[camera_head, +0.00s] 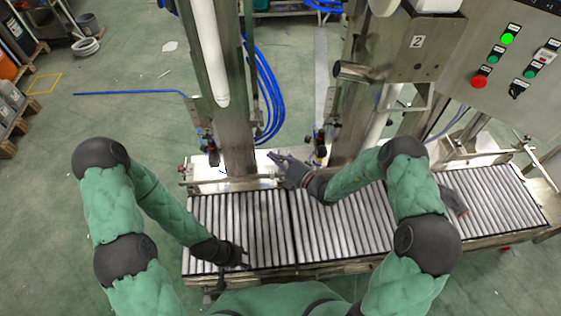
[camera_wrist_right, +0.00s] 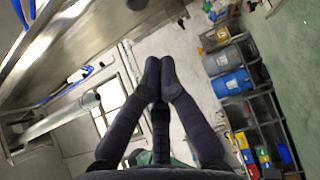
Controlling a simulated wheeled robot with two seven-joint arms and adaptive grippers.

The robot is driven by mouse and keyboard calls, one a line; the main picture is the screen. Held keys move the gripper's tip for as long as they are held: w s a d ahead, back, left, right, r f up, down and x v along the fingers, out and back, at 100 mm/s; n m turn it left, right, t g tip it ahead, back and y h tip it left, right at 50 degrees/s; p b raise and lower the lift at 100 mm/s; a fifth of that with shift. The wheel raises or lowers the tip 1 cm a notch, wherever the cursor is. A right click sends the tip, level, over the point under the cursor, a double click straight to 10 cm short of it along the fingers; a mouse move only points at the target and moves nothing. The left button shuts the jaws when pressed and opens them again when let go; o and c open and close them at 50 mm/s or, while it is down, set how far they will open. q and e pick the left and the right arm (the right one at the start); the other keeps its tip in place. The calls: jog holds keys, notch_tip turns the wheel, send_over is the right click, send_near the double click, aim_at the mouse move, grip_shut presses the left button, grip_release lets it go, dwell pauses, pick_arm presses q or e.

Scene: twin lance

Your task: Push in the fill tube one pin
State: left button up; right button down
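A white tube (camera_head: 208,55) hangs in front of the left steel column in the head view. I cannot make out for certain which part is the pin of fill tube one. My right gripper (camera_head: 277,160) is beside the foot of that column, above the back edge of the roller conveyor. In the right wrist view its two fingers (camera_wrist_right: 160,68) lie together, with nothing visible between them. A small blue and white part (camera_wrist_right: 80,74) shows to their left, apart from them. My left gripper (camera_head: 241,257) is low over the conveyor's front left; its fingers are too small to read.
The roller conveyor (camera_head: 329,222) runs across the front. A second steel column (camera_head: 352,125) stands to the right. A control panel (camera_head: 515,62) with buttons is at upper right. Blue hoses (camera_head: 268,90) hang behind the left column. The green floor at left is mostly clear.

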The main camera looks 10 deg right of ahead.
aim_at(261, 135)
jog(key=w+a+b, duration=0.3)
jog(key=w, duration=0.4)
jog(key=shift+w+a, duration=0.2)
jog(key=shift+w, duration=1.4)
jog(key=shift+r, duration=0.1)
